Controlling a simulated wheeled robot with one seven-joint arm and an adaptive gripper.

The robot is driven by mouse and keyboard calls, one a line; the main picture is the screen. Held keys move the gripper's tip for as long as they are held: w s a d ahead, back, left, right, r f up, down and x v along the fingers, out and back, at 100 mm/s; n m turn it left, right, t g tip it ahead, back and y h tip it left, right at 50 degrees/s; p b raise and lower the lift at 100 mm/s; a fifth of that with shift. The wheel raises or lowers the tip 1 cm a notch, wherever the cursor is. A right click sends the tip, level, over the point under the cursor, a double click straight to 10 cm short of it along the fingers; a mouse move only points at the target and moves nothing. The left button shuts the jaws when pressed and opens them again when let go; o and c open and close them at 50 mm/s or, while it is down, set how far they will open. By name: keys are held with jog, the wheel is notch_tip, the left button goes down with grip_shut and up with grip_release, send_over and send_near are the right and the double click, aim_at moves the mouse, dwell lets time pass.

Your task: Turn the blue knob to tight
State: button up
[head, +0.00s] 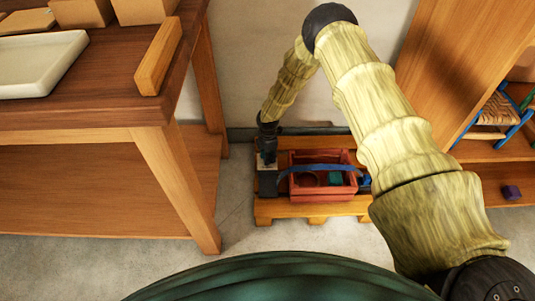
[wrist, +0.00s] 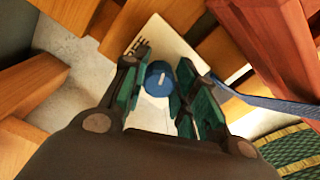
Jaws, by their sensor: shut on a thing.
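The blue knob (wrist: 157,86) shows in the wrist view, round with a pale pointer line across its top. It sits on a pale plate (wrist: 165,38) with dark marks near its upper left edge. My gripper (wrist: 162,68) has its green-padded fingers on either side of the knob and is shut on it. In the head view my gripper (head: 267,148) reaches down to a small grey box (head: 268,184) at the left end of a low wooden pallet. The knob is hidden there. I cannot read the plate's marks.
A red crate (head: 322,193) with a blue strap (head: 322,168) stands on the pallet (head: 317,210), close to the right of my gripper. A wooden table (head: 95,118) is at left and a wooden shelf (head: 490,152) at right. Bare floor (head: 240,225) lies in front of the pallet.

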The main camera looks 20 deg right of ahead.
jog(key=m+p, duration=0.1)
jog(key=m, duration=0.2)
jog(key=shift+a+r+m, duration=0.1)
jog(key=shift+m, duration=0.3)
jog(key=m+p, duration=0.1)
jog(key=m, duration=0.2)
jog(key=shift+m, duration=0.3)
jog(key=m+p, duration=0.1)
jog(key=m, duration=0.5)
jog(key=shift+a, duration=0.1)
jog(key=m, duration=0.4)
jog(key=shift+m+p, duration=0.4)
jog(key=shift+m, duration=2.3)
jog(key=shift+w, duration=0.1)
jog(key=o, duration=1)
